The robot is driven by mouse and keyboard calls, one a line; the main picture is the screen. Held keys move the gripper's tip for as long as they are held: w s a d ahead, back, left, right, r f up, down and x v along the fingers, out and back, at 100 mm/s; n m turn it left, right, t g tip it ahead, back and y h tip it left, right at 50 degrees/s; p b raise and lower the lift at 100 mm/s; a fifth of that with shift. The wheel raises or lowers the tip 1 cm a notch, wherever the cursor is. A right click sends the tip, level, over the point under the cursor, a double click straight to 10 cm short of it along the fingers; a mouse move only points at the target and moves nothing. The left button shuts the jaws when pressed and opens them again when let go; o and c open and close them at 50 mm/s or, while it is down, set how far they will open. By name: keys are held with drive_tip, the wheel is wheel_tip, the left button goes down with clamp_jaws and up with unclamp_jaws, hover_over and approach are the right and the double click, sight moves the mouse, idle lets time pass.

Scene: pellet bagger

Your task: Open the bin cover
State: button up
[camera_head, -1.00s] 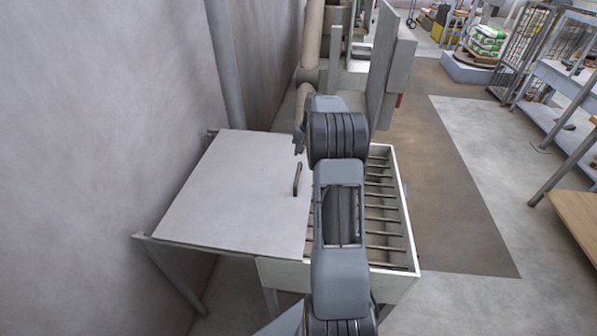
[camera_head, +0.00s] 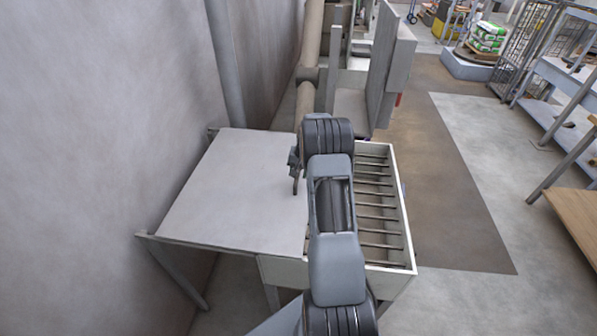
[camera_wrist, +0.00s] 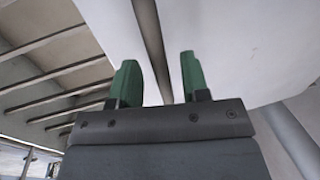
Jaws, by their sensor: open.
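The bin cover (camera_head: 235,195) is a flat pale panel lying level over the left side, with the right part of the bin (camera_head: 411,225) uncovered beside it. Its dark bar handle (camera_head: 296,185) is near the cover's right edge, partly hidden by my gripper (camera_head: 293,162). In the wrist view the green fingers of my gripper (camera_wrist: 158,75) are spread apart. The dark handle bar (camera_wrist: 152,45) runs between them, with gaps visible on both sides. The cover's pale surface (camera_wrist: 225,45) lies beyond the fingers.
Several thin bars (camera_head: 380,220) cross the uncovered part of the bin. A wall (camera_head: 110,120) stands close on the left, with a vertical pipe (camera_head: 225,70). An upright grey panel (camera_head: 388,75) stands behind the bin. Open floor (camera_head: 470,170) lies to the right.

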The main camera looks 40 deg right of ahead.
drive_tip(key=shift+c, duration=0.2)
clamp_jaws()
